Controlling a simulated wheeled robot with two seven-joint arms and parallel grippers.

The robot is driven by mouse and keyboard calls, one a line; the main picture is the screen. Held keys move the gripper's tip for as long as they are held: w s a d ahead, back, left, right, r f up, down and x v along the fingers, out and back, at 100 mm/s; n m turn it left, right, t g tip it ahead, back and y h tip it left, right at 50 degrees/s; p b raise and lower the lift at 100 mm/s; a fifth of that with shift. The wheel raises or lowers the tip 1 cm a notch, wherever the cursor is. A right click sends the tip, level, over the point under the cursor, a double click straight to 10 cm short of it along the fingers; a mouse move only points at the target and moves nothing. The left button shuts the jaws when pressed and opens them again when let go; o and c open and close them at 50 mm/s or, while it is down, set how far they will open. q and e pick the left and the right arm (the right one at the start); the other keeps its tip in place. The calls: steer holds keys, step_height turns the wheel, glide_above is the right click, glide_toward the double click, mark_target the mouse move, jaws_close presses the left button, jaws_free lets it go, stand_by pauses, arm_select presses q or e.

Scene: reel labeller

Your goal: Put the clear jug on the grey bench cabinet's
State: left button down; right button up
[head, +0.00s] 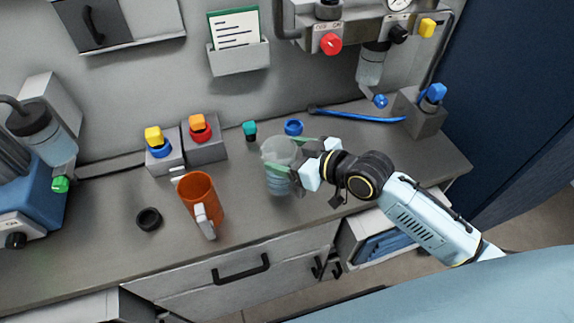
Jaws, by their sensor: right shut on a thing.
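The clear jug (279,178) stands upright at the middle of the bench top, or just above it; I cannot tell if its base touches. My right gripper (290,161) comes in from the right and is shut on the jug near its upper part, with green-tinted fingers at its sides. The grey bench cabinet (322,243) is below the bench top, with black handles on its front. One drawer (375,240) at the right stands open and shows blue contents. My left gripper is not in view.
An orange jug (202,203) and a black ring (149,219) are left of the clear jug. Grey blocks with yellow and orange knobs (198,124), a teal-capped piece (250,130) and a blue ring (293,127) are behind. A blue hose (358,117) lies at the back right.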

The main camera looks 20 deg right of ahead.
steer(key=shift+f, duration=1.8)
steer(key=shift+f+b, duration=0.2)
steer(key=shift+b, duration=0.15)
steer(key=o, duration=1.5)
steer(key=shift+c, duration=0.2)
steer(key=shift+r, duration=0.2)
steer(key=v, duration=1.2)
steer(key=shift+p, duration=0.3)
steer(key=shift+f, duration=0.1)
